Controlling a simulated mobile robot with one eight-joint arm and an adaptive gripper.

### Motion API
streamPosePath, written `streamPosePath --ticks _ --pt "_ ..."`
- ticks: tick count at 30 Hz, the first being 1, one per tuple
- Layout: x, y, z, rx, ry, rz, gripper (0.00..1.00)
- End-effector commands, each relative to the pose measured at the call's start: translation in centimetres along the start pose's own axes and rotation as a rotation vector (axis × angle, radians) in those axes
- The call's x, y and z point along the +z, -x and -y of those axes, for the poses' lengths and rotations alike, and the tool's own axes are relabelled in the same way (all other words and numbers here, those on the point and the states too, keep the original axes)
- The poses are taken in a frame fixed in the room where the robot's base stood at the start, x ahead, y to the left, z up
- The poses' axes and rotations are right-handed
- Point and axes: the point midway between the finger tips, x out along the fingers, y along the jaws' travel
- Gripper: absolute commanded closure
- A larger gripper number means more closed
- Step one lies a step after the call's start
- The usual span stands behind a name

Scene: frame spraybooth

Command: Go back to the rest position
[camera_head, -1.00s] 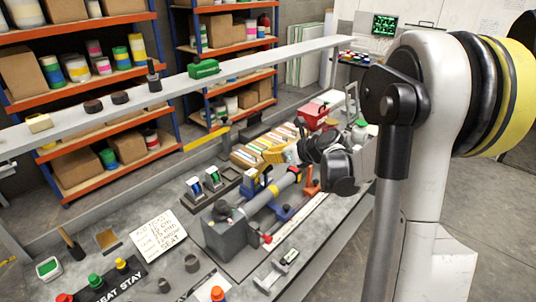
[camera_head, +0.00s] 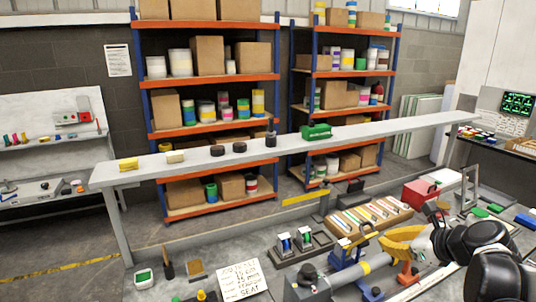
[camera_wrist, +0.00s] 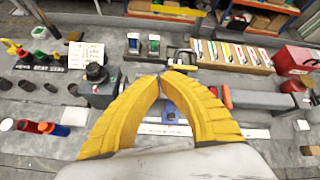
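My gripper (camera_wrist: 163,77) has two curved yellow fingers, and their tips meet in the wrist view with nothing visible between them. In the head view my gripper (camera_head: 388,246) is at the lower right, above the workbench (camera_head: 235,245), with my black wrist behind it. The fingers are over a grey tube (camera_head: 352,274) held in a bench fixture; I cannot tell whether they touch it. In the wrist view, a dark round knob (camera_wrist: 96,72) stands left of the fingertips.
A long raised shelf (camera_head: 350,132) runs across behind the bench, carrying small blocks and a green case (camera_head: 316,132). A red box (camera_head: 419,193), a tray of coloured strips (camera_head: 372,215) and a sign card (camera_head: 243,279) sit on the bench. Orange racks stand behind.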

Motion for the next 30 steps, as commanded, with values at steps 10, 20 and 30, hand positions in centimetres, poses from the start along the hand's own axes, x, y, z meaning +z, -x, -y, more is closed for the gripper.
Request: streamPosePath --ticks 10,20,30 --pt "-4.0 1.3 -18.6 0.273 1.525 -0.221 1.00" --pt "-8.8 3.9 -24.6 0.490 2.481 -0.254 1.00" --pt "-9.0 4.2 -24.6 0.508 2.553 -0.257 1.00"
